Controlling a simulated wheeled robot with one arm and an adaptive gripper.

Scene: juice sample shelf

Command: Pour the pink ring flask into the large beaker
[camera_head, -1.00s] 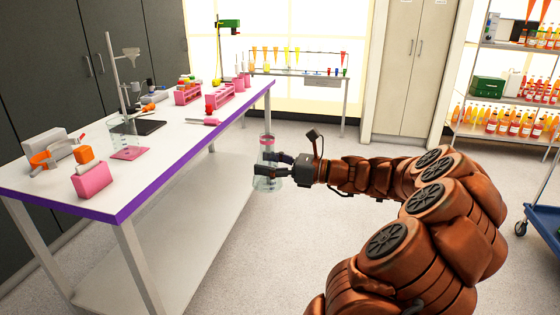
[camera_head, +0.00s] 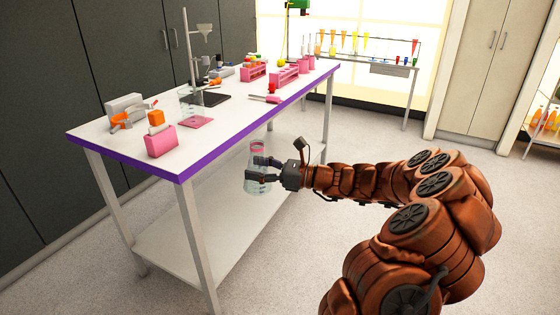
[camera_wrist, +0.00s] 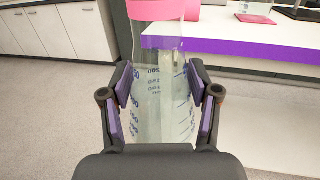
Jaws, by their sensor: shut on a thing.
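The pink ring flask (camera_head: 256,185) is clear glass with a pink band at its neck and blue markings. My gripper (camera_head: 262,171) is shut on it and holds it upright in front of the table's purple edge, below the top's level in the head view. In the wrist view the flask (camera_wrist: 160,100) stands between the two fingers, and clear liquid seems to be in it. The large beaker (camera_head: 187,106) is clear glass and stands on the table by a pink mat (camera_head: 197,122). My gripper is apart from it, to its right and nearer me.
The white table (camera_head: 115,138) has a purple edge and a lower shelf.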

